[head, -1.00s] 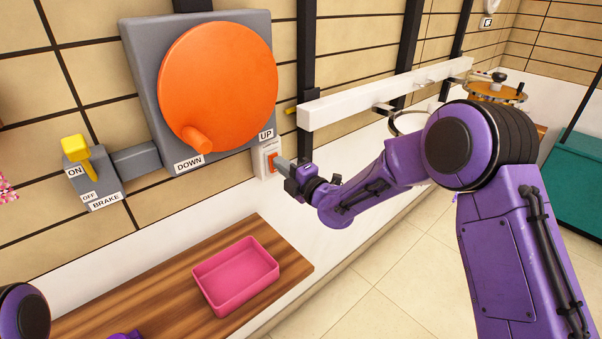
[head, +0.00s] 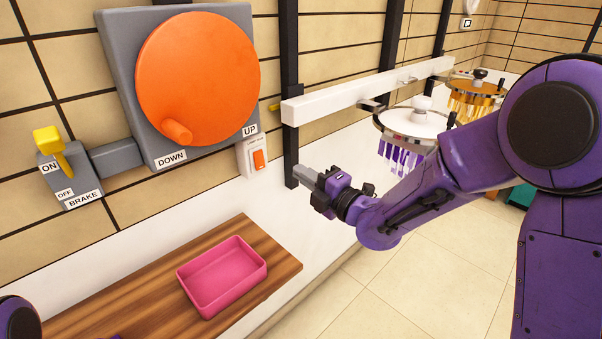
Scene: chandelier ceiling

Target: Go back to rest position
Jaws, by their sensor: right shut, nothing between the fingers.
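My right gripper (head: 302,174) is shut and empty. It hangs in the air in front of the wall, to the right of a white switch with an orange rocker (head: 259,160), apart from it. My right arm comes in from the right side of the head view. Only a small dark and purple part of my left arm shows at the lower left edge, and my left gripper is not in view.
An orange crank wheel (head: 198,75) on a grey plate and a yellow brake lever (head: 48,141) are on the wall. A pink tray (head: 222,275) sits on a wooden board (head: 130,300). Two chandeliers (head: 409,124) (head: 478,95) hang by the white rail (head: 365,90), behind my right arm.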

